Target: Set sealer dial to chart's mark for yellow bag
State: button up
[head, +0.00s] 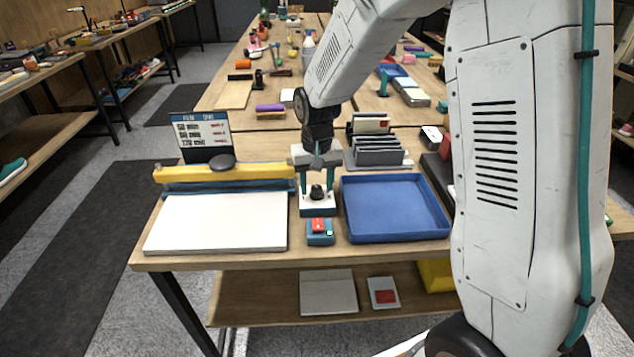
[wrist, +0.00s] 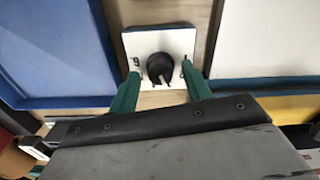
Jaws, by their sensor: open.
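The sealer dial, a black knob (head: 317,191) on a white-topped plate (head: 318,210), stands at the table's front middle. My gripper (head: 318,184) is open above it, fingers pointing down on either side. In the wrist view, the knob (wrist: 160,66) lies between the two teal fingertips (wrist: 159,78), apart from both. Its pale pointer line points down and slightly right there; a printed character shows on the plate's left. The sealer's yellow bar (head: 224,175) lies behind a white slab (head: 215,222). The chart (head: 203,131) stands behind; its lines are too small to read surely. I cannot identify a yellow bag.
A small teal and red device (head: 320,231) sits just in front of the dial plate. A blue tray (head: 394,207) is close on the right. A grey rack with cards (head: 376,150) stands behind. A yellow object (head: 435,273) is on the lower shelf.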

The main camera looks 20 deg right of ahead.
aim_at(317, 187)
notch_tip(317, 187, up, 8)
jog(key=shift+f, duration=0.1)
dwell(0.4)
